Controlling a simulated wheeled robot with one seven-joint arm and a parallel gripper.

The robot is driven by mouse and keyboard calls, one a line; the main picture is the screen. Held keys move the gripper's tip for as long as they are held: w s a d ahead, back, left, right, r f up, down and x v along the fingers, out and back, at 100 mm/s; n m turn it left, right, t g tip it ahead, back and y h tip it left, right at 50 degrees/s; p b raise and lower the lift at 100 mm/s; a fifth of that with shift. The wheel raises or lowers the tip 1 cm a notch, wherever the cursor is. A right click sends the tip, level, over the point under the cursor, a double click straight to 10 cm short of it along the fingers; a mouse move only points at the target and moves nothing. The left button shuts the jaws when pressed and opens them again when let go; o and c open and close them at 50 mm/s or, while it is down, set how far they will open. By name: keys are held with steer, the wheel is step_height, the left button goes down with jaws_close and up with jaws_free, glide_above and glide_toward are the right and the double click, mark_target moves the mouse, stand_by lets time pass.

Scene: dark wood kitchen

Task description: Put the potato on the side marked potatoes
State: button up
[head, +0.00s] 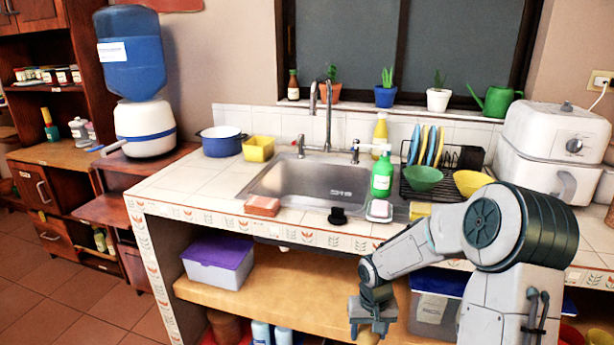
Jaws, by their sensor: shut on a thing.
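My gripper (371,322) hangs low in front of the counter, at the bottom right of the middle in the head view. It is shut on a small tan-yellow thing, the potato (367,337), which shows only partly below the fingers. The rest of it is hidden by the gripper and the frame edge. No side marked potatoes can be made out. A clear container with a dark blue lid (433,312) on the lower shelf carries a pale label, too small to read and partly hidden by my arm.
The tiled counter (185,185) holds a sink (320,182), a green soap bottle (382,175), a dish rack (450,180) and a white appliance (545,150). A purple-lidded box (218,262) stands on the wooden shelf (285,290) below. The floor at left is clear.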

mark_target(369, 334)
steer(key=r+p, duration=0.4)
steer(key=s+r+p, duration=0.1)
steer(key=r+p, duration=0.1)
steer(key=p, duration=0.1)
steer(key=shift+r+p, duration=0.35)
steer(key=shift+p, duration=0.45)
steer(key=shift+s, duration=0.1)
